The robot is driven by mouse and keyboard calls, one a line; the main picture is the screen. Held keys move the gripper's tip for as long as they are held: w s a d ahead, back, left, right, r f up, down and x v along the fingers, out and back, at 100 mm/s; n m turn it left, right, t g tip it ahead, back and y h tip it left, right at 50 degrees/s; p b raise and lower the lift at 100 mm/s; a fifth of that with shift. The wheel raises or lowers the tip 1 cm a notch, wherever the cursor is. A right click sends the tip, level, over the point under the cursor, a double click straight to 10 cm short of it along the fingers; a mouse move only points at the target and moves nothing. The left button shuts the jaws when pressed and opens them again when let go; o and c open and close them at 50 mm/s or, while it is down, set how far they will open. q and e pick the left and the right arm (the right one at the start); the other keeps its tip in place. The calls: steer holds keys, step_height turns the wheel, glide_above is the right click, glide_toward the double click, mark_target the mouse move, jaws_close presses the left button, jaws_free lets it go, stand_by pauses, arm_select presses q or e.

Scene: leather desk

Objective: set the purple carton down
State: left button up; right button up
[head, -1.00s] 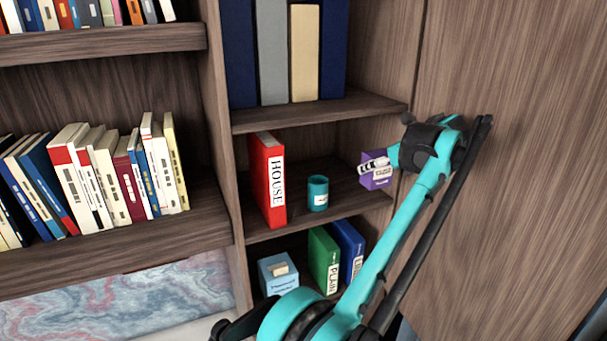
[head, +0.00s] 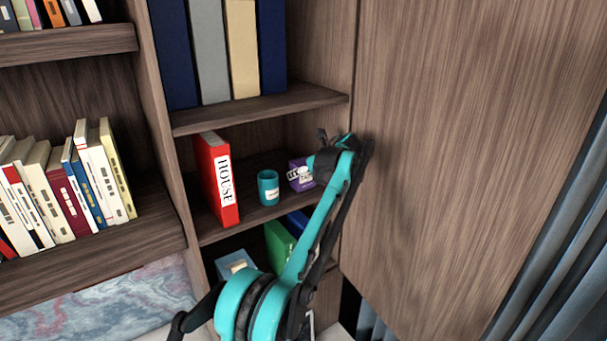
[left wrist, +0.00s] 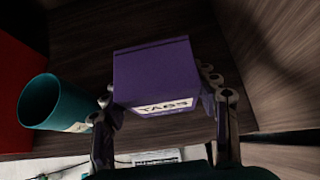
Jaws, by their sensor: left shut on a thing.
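The purple carton (head: 301,178) is in the middle compartment of the narrow bookcase section, right of a teal cup. It shows large in the left wrist view (left wrist: 155,70), with a white label on its side. My left gripper (head: 297,173) is shut on the carton, with a finger on either side of it in the left wrist view (left wrist: 165,108). The carton looks roughly upright. I cannot tell whether its base touches the middle shelf (head: 240,222). My right gripper is not in view.
The teal cup (head: 268,188) stands close to the carton's left, with a gap between them. A red binder (head: 216,180) stands further left. A wooden side panel (head: 450,150) bounds the right. Green (head: 278,243) and light-blue (head: 235,263) items sit on the shelf below.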

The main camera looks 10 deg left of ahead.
arm_select(q)
steer(key=shift+f, duration=0.3)
steer(key=o, duration=1.3)
steer(key=b+v, duration=0.1)
steer(key=v, duration=1.1)
steer(key=shift+s, duration=0.1)
